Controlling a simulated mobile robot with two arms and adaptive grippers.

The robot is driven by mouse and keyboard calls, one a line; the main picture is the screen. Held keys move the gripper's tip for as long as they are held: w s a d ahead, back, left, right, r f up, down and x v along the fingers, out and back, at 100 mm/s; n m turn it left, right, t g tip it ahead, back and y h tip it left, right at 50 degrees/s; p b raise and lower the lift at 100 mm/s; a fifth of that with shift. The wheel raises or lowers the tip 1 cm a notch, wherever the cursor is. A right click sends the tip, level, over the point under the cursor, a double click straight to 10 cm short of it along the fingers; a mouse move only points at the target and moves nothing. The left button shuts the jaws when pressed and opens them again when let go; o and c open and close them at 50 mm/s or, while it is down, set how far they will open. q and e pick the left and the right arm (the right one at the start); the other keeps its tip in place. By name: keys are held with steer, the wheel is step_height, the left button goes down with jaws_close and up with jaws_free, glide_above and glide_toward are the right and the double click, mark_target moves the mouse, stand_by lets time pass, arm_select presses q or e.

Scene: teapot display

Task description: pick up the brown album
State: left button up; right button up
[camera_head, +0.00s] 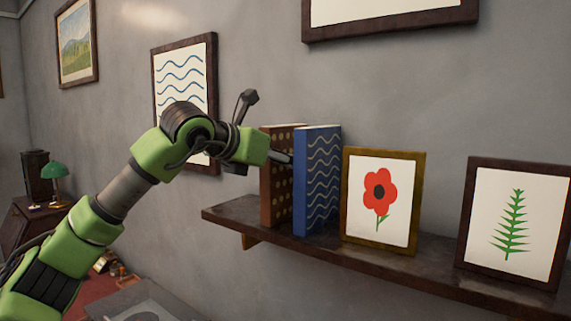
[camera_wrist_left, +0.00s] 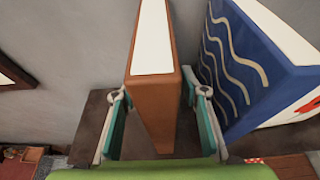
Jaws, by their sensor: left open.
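The brown album (camera_head: 270,190) with pale dots stands upright on the wall shelf (camera_head: 340,258), just left of the blue album (camera_head: 318,180) with wavy lines. My left gripper (camera_head: 277,156) is at the brown album's upper part, one dark finger showing by the gap between the two albums. In the left wrist view my left gripper (camera_wrist_left: 159,97) is open, its two fingers on either side of the brown album (camera_wrist_left: 152,92). Gaps show between the fingers and the covers. The blue album (camera_wrist_left: 250,60) stands close beside the right finger. My right gripper is not in view.
A framed red flower picture (camera_head: 380,200) and a framed fern picture (camera_head: 515,222) stand on the shelf to the right. A framed wave picture (camera_head: 183,75) hangs on the wall behind my arm. The shelf's left end is bare.

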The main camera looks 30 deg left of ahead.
arm_select(q)
steer(key=shift+x, duration=0.95)
steer(key=shift+s, duration=0.1)
jaws_close()
steer(key=shift+r, duration=0.15)
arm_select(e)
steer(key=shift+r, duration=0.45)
